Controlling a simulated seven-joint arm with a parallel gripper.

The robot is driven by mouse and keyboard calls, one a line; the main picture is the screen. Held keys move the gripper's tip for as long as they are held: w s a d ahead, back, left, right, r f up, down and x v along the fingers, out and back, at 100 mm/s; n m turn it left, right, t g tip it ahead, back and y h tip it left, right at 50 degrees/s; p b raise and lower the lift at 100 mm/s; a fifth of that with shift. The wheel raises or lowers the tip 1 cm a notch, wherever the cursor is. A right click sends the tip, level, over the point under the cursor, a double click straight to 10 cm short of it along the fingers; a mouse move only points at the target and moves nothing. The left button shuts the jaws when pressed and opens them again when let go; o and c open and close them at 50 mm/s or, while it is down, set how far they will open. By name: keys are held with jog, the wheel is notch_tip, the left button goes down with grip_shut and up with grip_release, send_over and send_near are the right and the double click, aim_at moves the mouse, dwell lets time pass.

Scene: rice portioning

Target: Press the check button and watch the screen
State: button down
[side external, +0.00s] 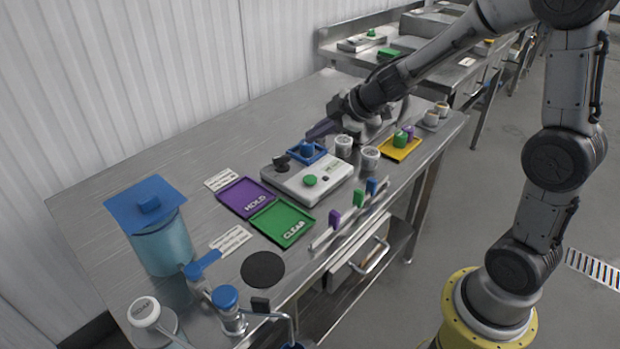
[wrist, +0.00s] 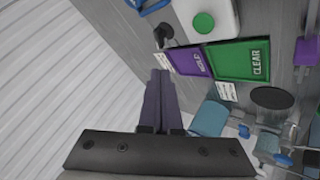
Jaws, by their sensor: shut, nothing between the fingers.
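My gripper (side external: 318,131) has purple fingers and is above the table behind the box, apart from the button. In the wrist view its fingers (wrist: 159,76) lie together, shut and empty.
Purple HOLD tray (side external: 236,205) and green CLEAR tray (side external: 262,233) lie left of the box. A blue tray (side external: 320,158), white cups (side external: 370,163) and a yellow tray (side external: 414,147) stand close behind and right. A large blue-lidded container (side external: 165,250) stands front left. The table's back left is clear.

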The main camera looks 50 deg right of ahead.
aim_at(315, 179)
jog(key=shift+f, duration=4.35)
jog(key=shift+f, duration=0.2)
jog(key=shift+f, duration=0.25)
jog(key=shift+f, duration=0.55)
jog(key=shift+r, duration=0.95)
jog(key=shift+r, duration=0.1)
jog(key=shift+r, duration=2.4)
